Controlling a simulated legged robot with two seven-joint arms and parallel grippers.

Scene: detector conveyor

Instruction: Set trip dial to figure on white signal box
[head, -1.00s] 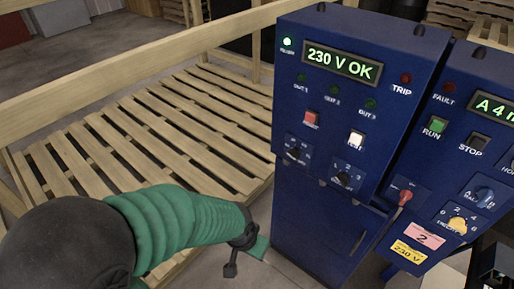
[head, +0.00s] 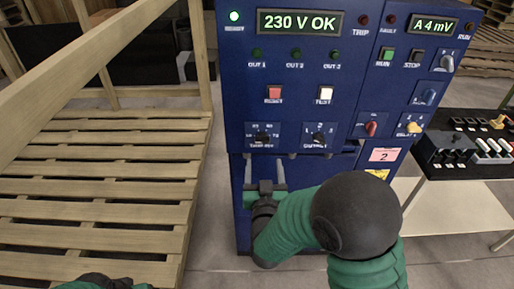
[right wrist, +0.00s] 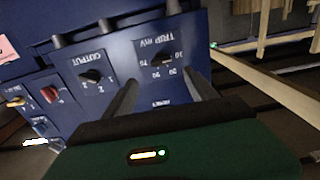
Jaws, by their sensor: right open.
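The trip dial (head: 263,135) is a black knob on a dark plate, low on the left of the blue cabinet front. In the right wrist view, the trip dial (right wrist: 162,60) shows beside the printed "TRIP mV" and several numbers; its exact setting is too small to read. My right gripper (head: 265,173) is open and empty, just below the dial in the head view. In the right wrist view, its fingers (right wrist: 160,88) stand apart on either side of the dial's plate, and contact cannot be told. I cannot make out a white signal box.
The blue cabinet (head: 300,85) reads "230 V OK". The output dial (head: 319,136) is right of the trip dial, with a red switch (head: 371,128) further right. A wooden slatted platform (head: 95,190) stands left.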

